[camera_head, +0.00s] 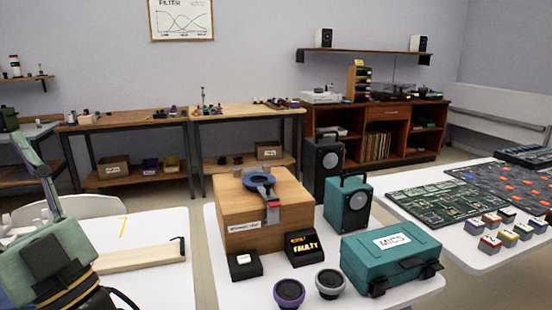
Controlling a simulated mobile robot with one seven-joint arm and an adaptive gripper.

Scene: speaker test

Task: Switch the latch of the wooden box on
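The wooden box (240,212) stands closed on the white table in the middle of the camera_head view. A small metal latch (272,212) is on its front, near the right side. It is too small to tell its position. My arm shows at the lower left, well apart from the box. I cannot make out my gripper in this view.
A teal "MICS" case (391,257) and teal speaker (348,202) stand to the right. Two round speaker drivers (289,293) lie at the front. A wooden bar (140,256) lies left.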

